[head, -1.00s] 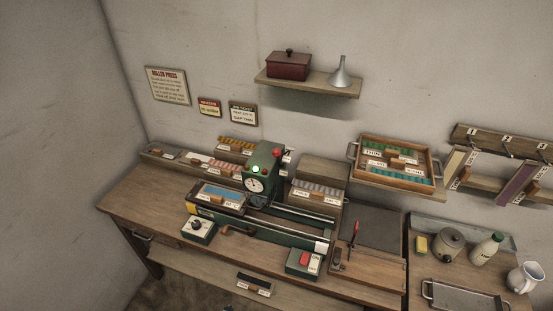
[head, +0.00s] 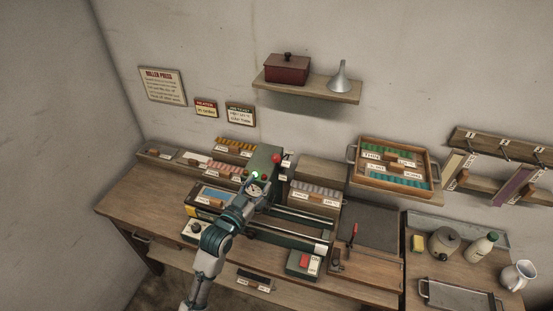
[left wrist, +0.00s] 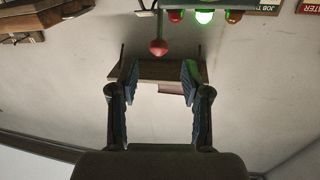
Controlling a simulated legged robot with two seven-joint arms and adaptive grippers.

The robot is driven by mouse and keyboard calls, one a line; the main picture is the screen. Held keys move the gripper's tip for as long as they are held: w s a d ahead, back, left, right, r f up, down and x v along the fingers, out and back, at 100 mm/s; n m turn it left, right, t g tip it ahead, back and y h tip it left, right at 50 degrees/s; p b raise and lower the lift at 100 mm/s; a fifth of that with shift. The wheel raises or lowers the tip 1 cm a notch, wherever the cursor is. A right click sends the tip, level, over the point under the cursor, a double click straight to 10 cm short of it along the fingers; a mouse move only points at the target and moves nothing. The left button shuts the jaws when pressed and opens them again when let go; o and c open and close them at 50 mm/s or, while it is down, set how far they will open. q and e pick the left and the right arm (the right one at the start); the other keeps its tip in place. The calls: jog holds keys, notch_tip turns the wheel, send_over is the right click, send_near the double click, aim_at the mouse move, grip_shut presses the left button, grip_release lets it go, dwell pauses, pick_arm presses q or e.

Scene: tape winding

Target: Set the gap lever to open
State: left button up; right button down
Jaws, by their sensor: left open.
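The roller press (head: 264,160) stands on the bench with a lit green lamp and a dial on its front. A lever with a red ball knob (head: 276,159) stands at its upper right; I cannot read its setting. The red knob (left wrist: 158,47) also shows in the left wrist view, just beyond the fingertips and apart from them. My left gripper (head: 257,188) is in front of the press, partly covering the dial. In the left wrist view the left gripper (left wrist: 159,82) is open with nothing between its fingers. My right gripper is in neither view.
A switch box with a red button (head: 304,261) sits at the bench front. A red-handled lever (head: 353,237) stands to the right. A wall shelf (head: 300,88) holds a red box and a funnel. A tray of coloured pieces (head: 395,162) is on the right wall.

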aim_at(276, 162)
pick_arm(q)
jog(key=p+x, duration=0.1)
jog(key=x, duration=1)
jog(key=shift+w+d, duration=0.4)
jog(key=shift+w, duration=0.35)
